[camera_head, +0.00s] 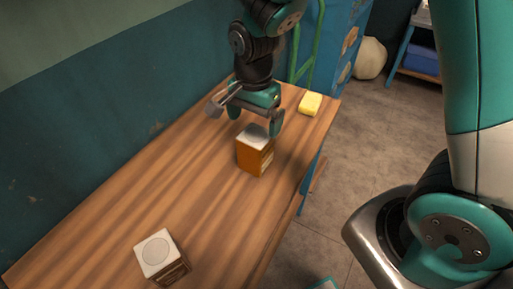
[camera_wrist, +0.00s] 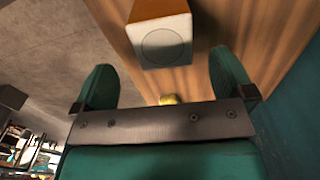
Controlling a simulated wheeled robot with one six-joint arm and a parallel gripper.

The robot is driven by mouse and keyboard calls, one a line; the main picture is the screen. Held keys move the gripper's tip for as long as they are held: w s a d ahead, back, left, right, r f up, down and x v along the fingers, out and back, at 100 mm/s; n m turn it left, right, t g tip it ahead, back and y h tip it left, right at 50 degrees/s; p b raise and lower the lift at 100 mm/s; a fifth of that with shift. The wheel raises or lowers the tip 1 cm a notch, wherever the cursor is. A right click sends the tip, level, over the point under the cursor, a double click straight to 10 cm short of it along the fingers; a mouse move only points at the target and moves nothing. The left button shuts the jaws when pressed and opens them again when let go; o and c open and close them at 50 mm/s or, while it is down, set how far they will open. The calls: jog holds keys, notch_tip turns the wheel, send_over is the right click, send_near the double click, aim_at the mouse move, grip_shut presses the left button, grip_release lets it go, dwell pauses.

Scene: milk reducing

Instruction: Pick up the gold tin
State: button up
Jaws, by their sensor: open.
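The gold tin (camera_head: 254,158) is a box with orange-gold sides and a pale top, upright on the wooden table. It also shows in the wrist view (camera_wrist: 160,10), its pale face with a round ring toward the camera. My gripper (camera_head: 255,117) is open and empty above and just behind the tin in the head view. In the wrist view my gripper (camera_wrist: 162,65) has its two fingers spread wide, with the tin lying between their lines, beyond the tips. I see no contact with the tin.
A second box (camera_head: 162,255) with a pale top and brown sides stands at the table's near end. A yellow block (camera_head: 311,104) lies by the right far edge. The wooden table (camera_head: 190,185) is clear between the boxes. A teal wall (camera_head: 90,130) runs along its left.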

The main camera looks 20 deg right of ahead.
aim_at(255, 134)
notch_tip(255, 134, down, 3)
jog(key=shift+w+d+f+p, duration=0.15)
jog(key=shift+f+p, duration=0.2)
jog(key=shift+f, duration=0.95)
jog(key=shift+w+d+f+p, duration=0.15)
jog(key=shift+f+p, duration=0.15)
jog(key=shift+f, duration=1)
jog(key=c, duration=1.2)
jog(key=shift+r, duration=0.1)
